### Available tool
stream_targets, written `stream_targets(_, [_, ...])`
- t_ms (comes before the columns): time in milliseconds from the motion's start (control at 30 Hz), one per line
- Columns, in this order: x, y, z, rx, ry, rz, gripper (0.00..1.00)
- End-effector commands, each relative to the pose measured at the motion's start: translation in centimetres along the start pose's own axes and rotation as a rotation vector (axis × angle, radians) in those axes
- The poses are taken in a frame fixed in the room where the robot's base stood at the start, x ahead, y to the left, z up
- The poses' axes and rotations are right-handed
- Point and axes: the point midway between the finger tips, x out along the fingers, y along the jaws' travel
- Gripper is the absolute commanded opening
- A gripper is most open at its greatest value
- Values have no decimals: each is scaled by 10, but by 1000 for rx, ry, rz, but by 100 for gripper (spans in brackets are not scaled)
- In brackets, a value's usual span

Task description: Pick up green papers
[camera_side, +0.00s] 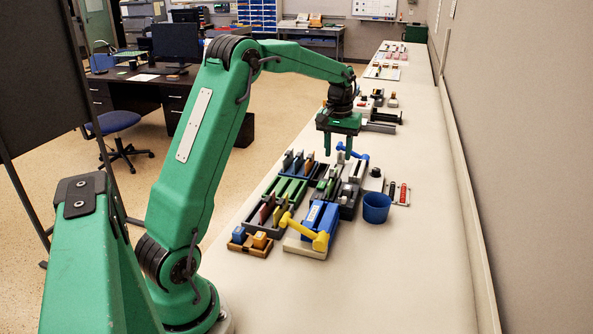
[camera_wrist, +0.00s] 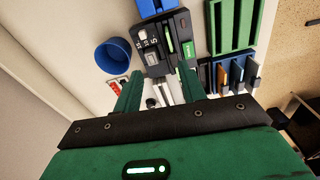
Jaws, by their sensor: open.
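My gripper (camera_side: 338,148) is open and empty, pointing down above the far end of the group of trays. Its two green fingers also show in the wrist view (camera_wrist: 158,88), apart with nothing held between them. A thin green upright piece (camera_wrist: 170,38), which may be the green papers, stands in a slot of a dark divided tray (camera_wrist: 152,62). A second green piece (camera_wrist: 188,50) shows beside it in that tray. In the side view a green piece (camera_side: 321,185) shows in the dark tray, small and hard to make out.
A green slotted tray (camera_wrist: 232,30) and a blue rack with coloured cards (camera_wrist: 237,75) stand beside the dark tray. A blue cup (camera_side: 376,208) stands to the right. A blue device with a yellow handle (camera_side: 318,238) is nearest. The bench is clear at the near right.

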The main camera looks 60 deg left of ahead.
Motion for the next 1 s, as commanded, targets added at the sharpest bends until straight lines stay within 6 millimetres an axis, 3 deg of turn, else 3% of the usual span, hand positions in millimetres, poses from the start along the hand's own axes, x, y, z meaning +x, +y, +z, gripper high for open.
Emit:
stream_targets(133, [23,-12,-19,-48,-30,-10,41])
stream_targets(300, [35,-20,-29,-77,-46,-15,41])
stream_targets(567, [39,-21,-31,-82,-49,-16,41])
stream_targets(1000, [64,-21,-29,-81,-49,-16,41])
